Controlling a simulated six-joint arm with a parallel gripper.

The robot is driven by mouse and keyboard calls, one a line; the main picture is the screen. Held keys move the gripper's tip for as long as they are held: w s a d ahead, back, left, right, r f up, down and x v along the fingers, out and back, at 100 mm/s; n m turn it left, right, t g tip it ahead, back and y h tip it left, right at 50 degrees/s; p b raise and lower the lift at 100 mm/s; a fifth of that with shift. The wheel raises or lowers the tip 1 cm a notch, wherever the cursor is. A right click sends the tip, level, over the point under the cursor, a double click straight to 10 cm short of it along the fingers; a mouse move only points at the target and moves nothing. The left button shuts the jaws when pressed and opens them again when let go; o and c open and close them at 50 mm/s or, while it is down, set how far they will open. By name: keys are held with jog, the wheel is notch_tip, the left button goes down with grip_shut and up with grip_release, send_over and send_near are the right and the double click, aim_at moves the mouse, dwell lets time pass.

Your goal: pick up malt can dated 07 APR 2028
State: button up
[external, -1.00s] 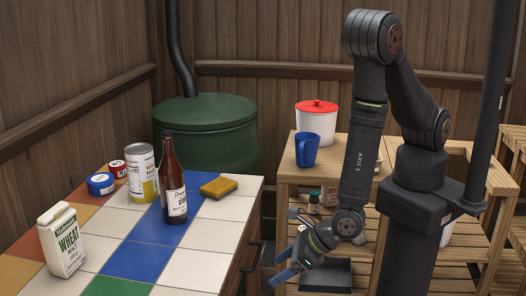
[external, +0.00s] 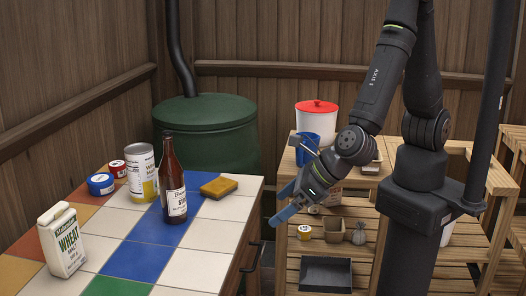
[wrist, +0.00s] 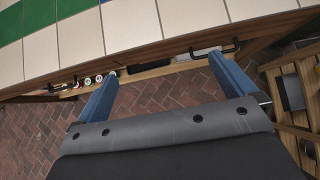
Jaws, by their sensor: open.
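A tall can (external: 141,173) with a white and yellow label stands upright at the back of the tiled table, behind and left of a brown bottle (external: 173,185). Part of its label reads like "Malt"; no date is readable. A blue-sided tin (external: 101,184) and a smaller red tin (external: 118,169) are to its left, with no readable date. My gripper (external: 281,206) is open and empty, off the table's right side and well apart from the can. The wrist view shows both blue fingers (wrist: 170,78) spread, with nothing between them.
A white wheat carton (external: 62,240) stands at the table's front left. A yellow sponge (external: 219,187) lies right of the bottle. A wooden shelf unit at right holds a blue mug (external: 308,147) and a red-lidded white pot (external: 316,122). Several small round-topped items (wrist: 88,80) show beneath the table edge.

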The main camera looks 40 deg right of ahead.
notch_tip(320, 180, up, 19)
jog(key=w+a+r+m+h, duration=0.2)
jog(key=w+a+m, duration=0.5)
jog(key=m, duration=0.3)
jog(key=m+g+h, duration=0.2)
jog(key=m+h, duration=0.2)
jog(key=m, duration=3)
send_over(140, 149)
jog(key=s, duration=0.5)
notch_tip(140, 149, down, 3)
jog(key=x, duration=0.5)
jog(key=s+x, duration=0.1)
jog(key=x, duration=0.9)
jog(key=shift+s+d+f, duration=0.2)
jog(key=shift+f, duration=0.4)
jog(key=shift+x, duration=3.1)
jog(key=shift+w+d, duration=0.1)
jog(key=shift+w, duration=0.05)
jog(key=c, duration=1.8)
jog(key=shift+w+r, duration=0.1)
jog(key=shift+r, duration=0.2)
jog(key=shift+c, duration=1.1)
